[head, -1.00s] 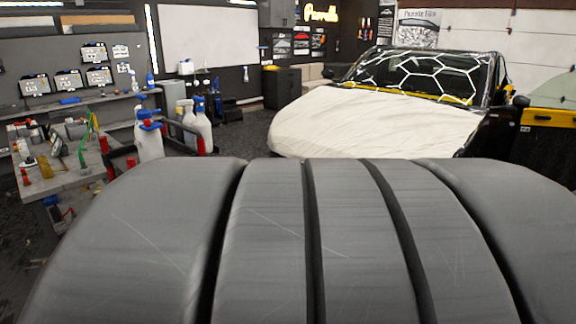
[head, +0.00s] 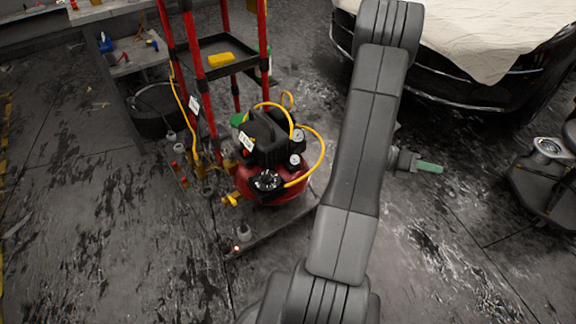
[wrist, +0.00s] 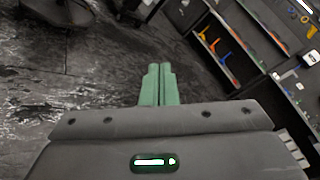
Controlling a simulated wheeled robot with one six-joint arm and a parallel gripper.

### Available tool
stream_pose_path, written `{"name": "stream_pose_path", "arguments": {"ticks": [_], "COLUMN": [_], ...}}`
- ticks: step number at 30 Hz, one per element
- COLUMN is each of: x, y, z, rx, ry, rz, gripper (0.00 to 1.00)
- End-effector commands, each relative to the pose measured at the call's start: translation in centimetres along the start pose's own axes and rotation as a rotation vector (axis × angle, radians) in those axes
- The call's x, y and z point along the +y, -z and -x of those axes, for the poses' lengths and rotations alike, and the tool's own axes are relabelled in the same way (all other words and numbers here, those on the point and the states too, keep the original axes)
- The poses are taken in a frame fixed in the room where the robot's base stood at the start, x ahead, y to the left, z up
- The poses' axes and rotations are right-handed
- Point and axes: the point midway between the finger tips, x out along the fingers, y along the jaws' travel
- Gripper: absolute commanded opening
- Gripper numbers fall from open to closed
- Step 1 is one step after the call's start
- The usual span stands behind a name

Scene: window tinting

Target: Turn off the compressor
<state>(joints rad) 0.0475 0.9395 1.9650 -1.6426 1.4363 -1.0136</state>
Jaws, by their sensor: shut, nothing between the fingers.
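The compressor (head: 262,184) is a round red tank with a black motor on top, gauges and a coiled yellow hose. It stands low on a base in the middle of the head view, left of my arm. My gripper (head: 430,167) is right of my arm, apart from the compressor, with green fingers pointing right. In the wrist view my gripper (wrist: 159,82) has its two green fingers together, holding nothing. The compressor does not show in the wrist view. I cannot tell its switch position.
A red-framed cart (head: 203,66) with a yellow item on its shelf stands behind the compressor. A covered car (head: 470,60) is at the upper right. A wheeled stool (head: 545,175) is at the right edge. Open floor (head: 90,230) lies at the left and front.

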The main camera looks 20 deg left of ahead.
Motion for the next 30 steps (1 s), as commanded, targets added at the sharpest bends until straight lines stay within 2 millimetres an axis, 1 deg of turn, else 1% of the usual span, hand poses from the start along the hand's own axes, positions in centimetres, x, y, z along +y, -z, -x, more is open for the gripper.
{"name": "stream_pose_path", "arguments": {"ticks": [1,2,3,5,6,8,9,11,12,15,18,21,24,30], "x": [4.0,5.7,8.0,11.5,13.8,17.2,19.3,22.3,24.0,27.5,29.7,30.8,31.1,31.0], "y": [1.9,2.3,3.0,4.3,5.3,6.9,8.1,9.9,11.1,13.7,15.6,16.6,16.8,16.8], "z": [-0.3,-0.2,-0.2,0.1,0.3,0.8,1.2,1.9,2.3,3.4,4.3,4.8,5.1,5.1], "rx": [-0.061,-0.101,-0.154,-0.234,-0.288,-0.368,-0.420,-0.497,-0.543,-0.642,-0.713,-0.753,-0.770,-0.771], "ry": [-0.017,-0.028,-0.043,-0.065,-0.079,-0.100,-0.115,-0.134,-0.147,-0.172,-0.188,-0.198,-0.201,-0.202], "rz": [0.088,0.138,0.202,0.297,0.358,0.446,0.502,0.575,0.619,0.705,0.760,0.790,0.799,0.799], "gripper": [0.00,0.00,0.00,0.00,0.00,0.00,0.00,0.00,0.00,0.00,0.00,0.00,0.00,0.00]}}
